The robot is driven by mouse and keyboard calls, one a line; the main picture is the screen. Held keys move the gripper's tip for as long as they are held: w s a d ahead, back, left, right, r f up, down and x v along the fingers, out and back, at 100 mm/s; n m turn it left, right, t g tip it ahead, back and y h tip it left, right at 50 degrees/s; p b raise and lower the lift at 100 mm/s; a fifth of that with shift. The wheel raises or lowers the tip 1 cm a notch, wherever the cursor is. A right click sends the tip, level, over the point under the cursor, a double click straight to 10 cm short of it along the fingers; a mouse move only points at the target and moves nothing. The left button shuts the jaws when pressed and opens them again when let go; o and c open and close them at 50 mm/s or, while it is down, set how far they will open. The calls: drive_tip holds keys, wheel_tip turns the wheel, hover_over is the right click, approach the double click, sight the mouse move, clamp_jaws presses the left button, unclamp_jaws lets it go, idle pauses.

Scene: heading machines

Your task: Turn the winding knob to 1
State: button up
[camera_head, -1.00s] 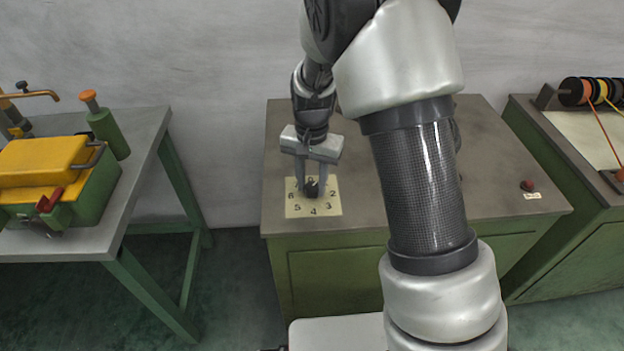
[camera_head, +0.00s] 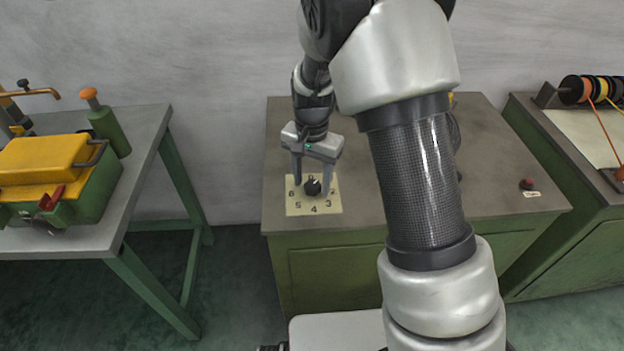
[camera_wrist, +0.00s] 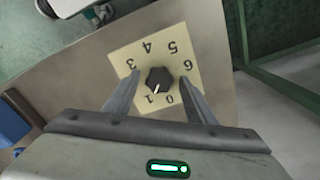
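The winding knob (camera_head: 312,188) is small, black and faceted, with a white pointer line. It stands on a cream dial plate (camera_head: 292,207) with printed numbers, on the green machine's top. In the wrist view the knob (camera_wrist: 158,78) has its pointer directed at about the 1, beside the 0. In the head view the pointer tilts up and right, and a finger hides the 1. My gripper (camera_head: 311,185) is open, pointing down, one finger on each side of the knob with gaps between. The wrist view also shows the spread fingers (camera_wrist: 159,80).
A table (camera_head: 60,245) with a yellow-and-green machine (camera_head: 50,170) stands left. A bench with wire spools (camera_head: 590,90) stands right. My arm covers part of the machine top.

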sight(312, 185)
wheel_tip(312, 185, up, 17)
drive_tip(key=p, duration=0.2)
drive_tip(key=shift+r, duration=0.2)
idle(0.5)
